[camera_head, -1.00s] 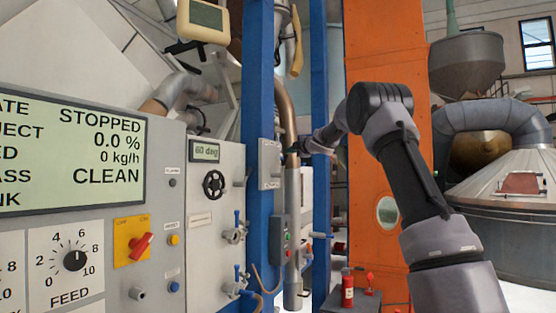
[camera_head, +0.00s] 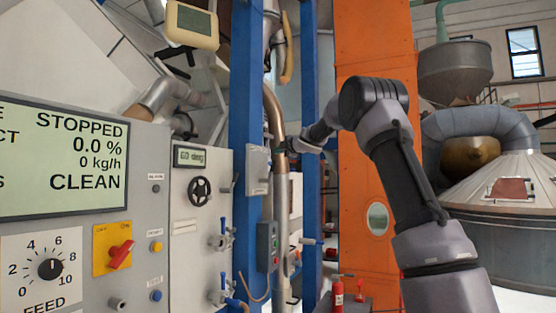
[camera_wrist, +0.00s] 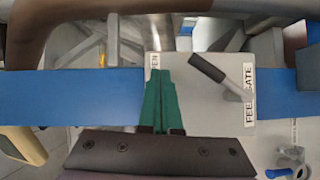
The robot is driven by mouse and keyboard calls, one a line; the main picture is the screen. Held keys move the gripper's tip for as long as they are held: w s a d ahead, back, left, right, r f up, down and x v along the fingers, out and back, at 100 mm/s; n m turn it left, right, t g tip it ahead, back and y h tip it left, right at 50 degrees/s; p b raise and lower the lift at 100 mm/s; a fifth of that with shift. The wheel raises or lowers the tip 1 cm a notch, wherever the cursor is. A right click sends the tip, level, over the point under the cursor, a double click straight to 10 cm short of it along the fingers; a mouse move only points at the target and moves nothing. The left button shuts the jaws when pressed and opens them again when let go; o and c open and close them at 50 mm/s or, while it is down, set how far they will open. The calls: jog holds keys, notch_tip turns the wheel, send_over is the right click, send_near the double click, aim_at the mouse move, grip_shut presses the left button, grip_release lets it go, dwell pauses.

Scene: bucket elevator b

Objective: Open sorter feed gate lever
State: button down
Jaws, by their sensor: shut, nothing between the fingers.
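The feed gate lever (camera_wrist: 209,70) has a dark grip on a pale arm and sits tilted on a grey plate (camera_wrist: 203,112) lettered FEED GATE. The plate is fixed across a blue post (camera_wrist: 100,93). My gripper (camera_wrist: 163,73) has green fingers, shut and empty, in front of the plate. In the wrist view the fingertips are left of the lever's grip, with a visible gap. In the head view a grey plate (camera_head: 258,172) shows on the blue post, with my gripper (camera_head: 275,147) at its upper right. The lever is too small to make out there.
A control panel (camera_head: 70,225) reading STOPPED stands at left, beside a panel with a handwheel (camera_head: 200,191) and valves. A metal pipe (camera_head: 275,108) runs close by my gripper. A button box (camera_head: 267,246) hangs below. An orange column (camera_head: 375,120) stands right.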

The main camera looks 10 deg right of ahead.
jog(key=s+d+r, duration=0.4)
jog(key=s, duration=0.4)
jog(key=shift+s+r, duration=0.2)
jog(key=shift+d, duration=0.1)
jog(key=s+d+f+m+g+h, duration=0.1)
jog(key=s+d+f+m+h, duration=0.25)
jog(key=s+m, duration=0.55)
jog(key=s+d+f+m+g+h, duration=0.1)
jog(key=s+d+f+m+h, duration=0.1)
jog(key=s+d+m+h, duration=0.65)
jog(key=s+a+f+m+g+y, duration=0.2)
jog(key=s+a+f, duration=0.2)
jog(key=s+f, duration=0.3)
jog(key=s+a+f+m+g+y, duration=0.3)
jog(key=s+f, duration=0.4)
jog(key=s, duration=0.5)
jog(key=s+a+f+m+g+y, duration=0.2)
jog(key=s+a+f+m+y, duration=0.1)
jog(key=s+f, duration=0.4)
jog(key=s+a, duration=0.1)
jog(key=s, duration=0.2)
jog(key=shift+s+a, duration=0.3)
jog(key=shift+s, duration=0.05)
